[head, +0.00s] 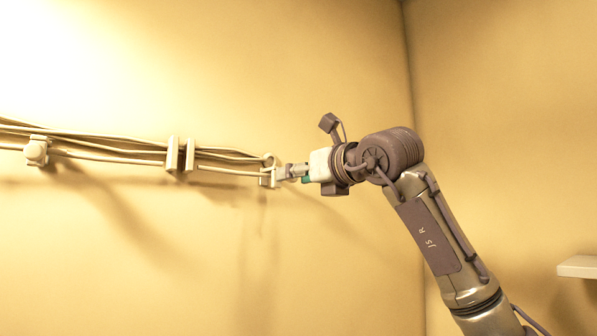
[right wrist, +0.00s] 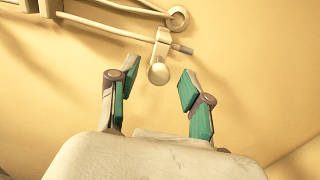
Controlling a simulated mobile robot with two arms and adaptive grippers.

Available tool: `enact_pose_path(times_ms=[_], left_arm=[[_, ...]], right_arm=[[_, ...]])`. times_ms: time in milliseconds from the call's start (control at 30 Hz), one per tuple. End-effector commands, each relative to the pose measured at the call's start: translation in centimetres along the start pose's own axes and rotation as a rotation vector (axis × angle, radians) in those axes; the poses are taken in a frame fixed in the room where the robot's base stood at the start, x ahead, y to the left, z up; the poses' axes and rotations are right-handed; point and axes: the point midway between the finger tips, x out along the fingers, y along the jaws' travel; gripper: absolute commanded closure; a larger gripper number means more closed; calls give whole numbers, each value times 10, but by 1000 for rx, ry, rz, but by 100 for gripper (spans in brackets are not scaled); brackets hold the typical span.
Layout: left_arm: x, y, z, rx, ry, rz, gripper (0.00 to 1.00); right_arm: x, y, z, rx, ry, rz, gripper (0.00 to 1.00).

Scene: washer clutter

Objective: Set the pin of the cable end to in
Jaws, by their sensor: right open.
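The cable end (head: 268,174) is at the right end of a bundle of pale cables on the wall. In the right wrist view it is a pale clamp (right wrist: 161,49) with a short rod, grey at its tip (right wrist: 182,49), sticking out to the right. A round knob (right wrist: 158,74) hangs below the clamp; I cannot tell which part is the pin. My right gripper (head: 285,173) is open, with teal pads. Its fingertips (right wrist: 159,78) are on either side of the knob in the picture, with no clear contact. My left gripper is not in view.
The cables (head: 110,143) run left along the wall, held by clips (head: 181,154) and a rounded bracket (head: 37,150). A round fitting (right wrist: 177,18) sits above the clamp. A wall corner is behind my right arm, and a pale ledge (head: 578,267) is at lower right.

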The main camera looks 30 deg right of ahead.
Motion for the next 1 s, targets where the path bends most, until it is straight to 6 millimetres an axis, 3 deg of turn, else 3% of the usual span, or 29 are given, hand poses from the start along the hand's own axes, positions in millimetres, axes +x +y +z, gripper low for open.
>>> enact_pose_path(times_ms=[133,433,767,1000], left_arm=[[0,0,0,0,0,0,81],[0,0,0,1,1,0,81],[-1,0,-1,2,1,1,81],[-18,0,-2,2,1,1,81]], right_arm=[[0,0,0,0,0,0,51],[0,0,0,0,0,0,100],[1,0,1,0,0,0,100],[33,0,3,1,1,0,100]])
